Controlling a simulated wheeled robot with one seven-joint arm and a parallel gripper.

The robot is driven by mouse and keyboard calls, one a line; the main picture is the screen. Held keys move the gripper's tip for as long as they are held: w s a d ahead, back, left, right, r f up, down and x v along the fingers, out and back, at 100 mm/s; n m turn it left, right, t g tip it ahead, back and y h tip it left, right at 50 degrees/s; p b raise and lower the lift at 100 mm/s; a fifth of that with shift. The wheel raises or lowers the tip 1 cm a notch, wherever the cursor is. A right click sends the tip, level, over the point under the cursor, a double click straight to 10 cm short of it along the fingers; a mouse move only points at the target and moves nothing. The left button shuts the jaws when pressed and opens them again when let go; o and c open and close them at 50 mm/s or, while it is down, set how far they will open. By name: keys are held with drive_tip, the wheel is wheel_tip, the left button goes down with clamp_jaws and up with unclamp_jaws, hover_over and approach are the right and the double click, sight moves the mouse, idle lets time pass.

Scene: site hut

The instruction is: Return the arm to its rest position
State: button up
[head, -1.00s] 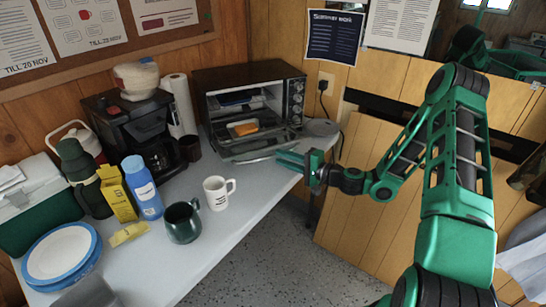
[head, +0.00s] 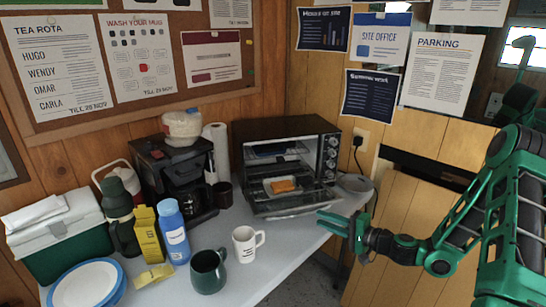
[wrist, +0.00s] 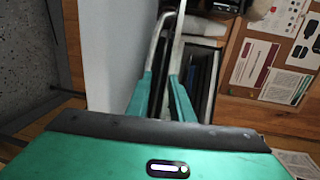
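My gripper (head: 326,222) is in front of the toaster oven, close to the right edge of the table, pointing left. Its two green fingers are apart, and I see nothing held between them. The wrist view shows the same parted fingers (wrist: 162,95), with the oven's open front beyond them. My arm is bent and extended from the right side of the head view. The oven (head: 285,135) has its door down; a plate with an orange-brown slice (head: 283,186) shows at its opening.
On the table (head: 225,290) stand a white mug (head: 244,245), a dark green mug (head: 208,271), a blue bottle (head: 173,232), a coffee maker (head: 175,170), a green cooler (head: 60,240) and stacked plates (head: 88,286). A grey round item (head: 355,183) lies right of the oven.

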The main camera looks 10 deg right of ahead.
drive_tip(key=s+d+n+g+h, duration=0.2)
drive_tip(key=s+n+g+h, duration=0.2)
drive_tip(key=s+n+g, duration=0.65)
drive_tip(key=s+d+r+m+h, duration=0.2)
drive_tip(key=s+d+r, duration=0.2)
drive_tip(key=s, duration=0.6)
drive_tip(key=s+d+r+m+g+h, duration=0.1)
drive_tip(key=s+d+r+m+h, duration=0.1)
drive_tip(key=s+d+r, duration=0.3)
drive_tip(key=s+d+r+m+h, duration=0.2)
drive_tip(key=s+d+r, duration=0.3)
drive_tip(key=s, duration=0.9)
drive_tip(key=shift+s+r+m+g+h, duration=0.4)
drive_tip(key=shift+r+m, duration=0.15)
drive_tip(key=shift+r, duration=0.15)
drive_tip(key=shift+w, duration=0.2)
drive_tip(key=shift+w+f, duration=0.25)
drive_tip(key=shift+w, duration=0.2)
